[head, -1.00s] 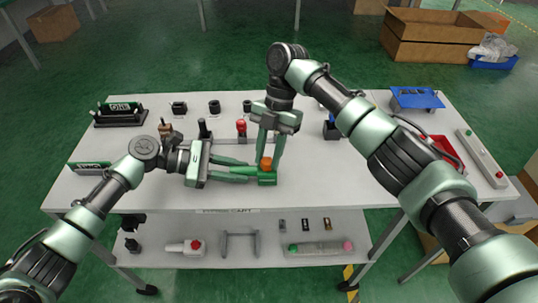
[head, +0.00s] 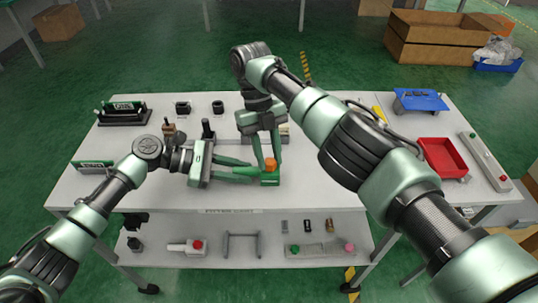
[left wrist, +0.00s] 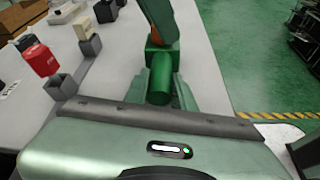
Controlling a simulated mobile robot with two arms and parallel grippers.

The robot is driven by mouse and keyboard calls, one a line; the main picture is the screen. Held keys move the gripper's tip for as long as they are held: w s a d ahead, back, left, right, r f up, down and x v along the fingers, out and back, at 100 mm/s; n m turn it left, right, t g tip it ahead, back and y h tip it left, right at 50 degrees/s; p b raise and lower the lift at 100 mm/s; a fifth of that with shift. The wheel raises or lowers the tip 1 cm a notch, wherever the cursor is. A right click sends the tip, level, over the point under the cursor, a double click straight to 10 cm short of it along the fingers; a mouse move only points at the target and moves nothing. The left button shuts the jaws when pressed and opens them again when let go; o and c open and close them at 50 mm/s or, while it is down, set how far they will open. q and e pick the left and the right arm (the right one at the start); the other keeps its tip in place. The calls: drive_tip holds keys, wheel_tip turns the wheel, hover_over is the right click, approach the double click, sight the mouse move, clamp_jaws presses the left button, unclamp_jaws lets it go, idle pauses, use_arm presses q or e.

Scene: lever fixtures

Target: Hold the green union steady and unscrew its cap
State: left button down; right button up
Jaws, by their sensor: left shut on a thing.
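The green union (head: 269,180) is at the table's front middle, with its orange cap (head: 270,164) on top. My left gripper (head: 254,172) comes in from the left and is shut on the union's body. In the left wrist view the green union (left wrist: 160,82) lies between my left fingers, and part of the orange cap (left wrist: 181,48) shows behind a green finger of my right gripper. My right gripper (head: 266,160) reaches down from above with its fingertips by the cap. Whether they press on the cap is not clear.
A black post (head: 208,130) and small dark blocks stand behind my grippers. In the left wrist view a red-topped fixture (left wrist: 41,61) is at left. The table's front right is clear.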

sight(272, 164)
drive_tip(key=o, duration=0.5)
drive_tip(key=shift+o, duration=0.2)
drive_tip(key=shift+r, duration=1.5)
